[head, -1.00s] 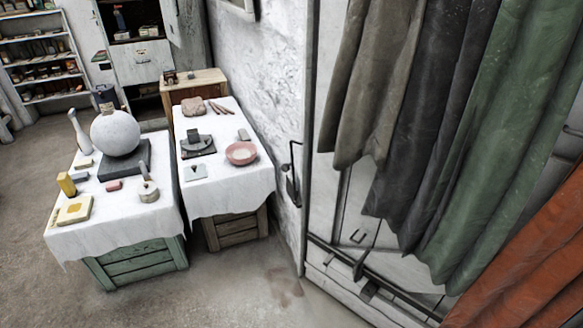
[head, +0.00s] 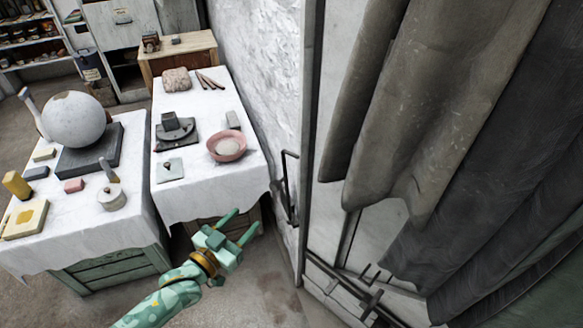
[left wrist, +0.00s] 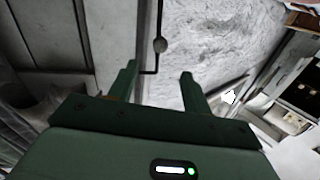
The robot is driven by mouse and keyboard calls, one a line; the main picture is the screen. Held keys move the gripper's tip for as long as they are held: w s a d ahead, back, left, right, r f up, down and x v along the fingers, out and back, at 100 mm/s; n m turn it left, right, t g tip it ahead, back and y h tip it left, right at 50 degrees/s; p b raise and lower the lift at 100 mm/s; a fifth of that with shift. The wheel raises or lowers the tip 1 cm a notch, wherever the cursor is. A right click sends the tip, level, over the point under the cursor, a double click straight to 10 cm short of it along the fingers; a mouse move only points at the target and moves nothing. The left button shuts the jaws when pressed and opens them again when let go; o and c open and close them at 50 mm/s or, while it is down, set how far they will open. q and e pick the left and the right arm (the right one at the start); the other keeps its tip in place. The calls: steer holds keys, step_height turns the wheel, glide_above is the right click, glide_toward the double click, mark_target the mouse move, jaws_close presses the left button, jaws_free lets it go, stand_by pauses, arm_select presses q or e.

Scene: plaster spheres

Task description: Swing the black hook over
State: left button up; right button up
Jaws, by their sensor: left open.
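The black hook (head: 287,188) is a thin bent rod on the white wall beside the tall frame, right of the tables in the head view. In the left wrist view the black rod (left wrist: 158,22) runs down from the top edge, passes a round dark knob and bends sideways at its lower end. My left gripper (head: 247,218) is open and empty, to the left of and below the hook in the head view. In the left wrist view the rod's bent end shows between the fingertips (left wrist: 158,68); I see no contact. My right gripper is not in view.
Two cloth-covered tables stand left, with a plaster sphere (head: 73,120) and a pink bowl (head: 227,146). Heavy dark curtains (head: 430,110) hang at right. Dark metal fittings (head: 368,300) sit low on the frame. Floor below the hook is clear.

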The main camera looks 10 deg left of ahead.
mark_target(273, 189)
arm_select(q)
steer(key=b+x, duration=0.4)
steer(key=x, duration=1.1)
steer(key=shift+w+r+b, duration=0.1)
steer(key=shift+w+b, duration=0.05)
steer(key=shift+b, duration=0.15)
steer(key=shift+w+d+r, duration=0.1)
steer(key=shift+w+r, duration=0.05)
steer(key=shift+w, duration=0.15)
jaws_close()
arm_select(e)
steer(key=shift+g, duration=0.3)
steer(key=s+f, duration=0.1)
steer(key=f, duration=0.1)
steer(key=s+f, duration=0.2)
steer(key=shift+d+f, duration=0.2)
